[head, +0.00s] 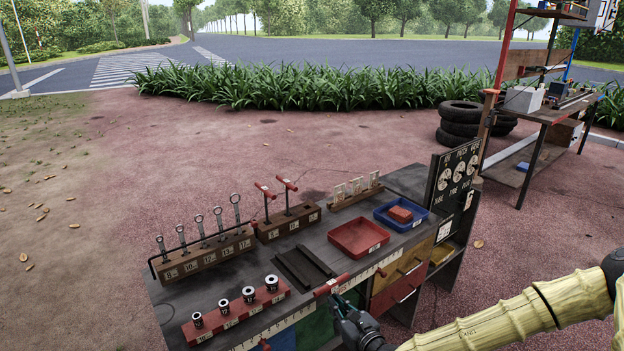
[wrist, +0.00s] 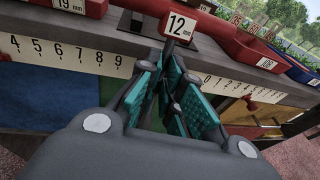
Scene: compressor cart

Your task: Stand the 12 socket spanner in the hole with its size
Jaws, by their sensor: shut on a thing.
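The 12 socket spanner has a red T-handle (head: 331,287) and shows just beyond the cart's front edge in the head view. In the wrist view its "12 mm" tag (wrist: 180,26) faces me at the top, with a dark shaft below it. My gripper (head: 342,304) is shut on that shaft below the handle; its teal pads show in the wrist view (wrist: 172,78). The shaft's lower end is hidden. The wooden spanner block (head: 292,224) stands on the cart top with two red-handled T spanners upright in it. The right-hand place of the block looks empty.
The ring spanner rack (head: 205,253) is left of the block. Red socket rail (head: 237,316), dark tray (head: 304,267), red bin (head: 358,238) and blue bin (head: 401,216) take up nearby space. A dial board (head: 453,180) rises at the right end.

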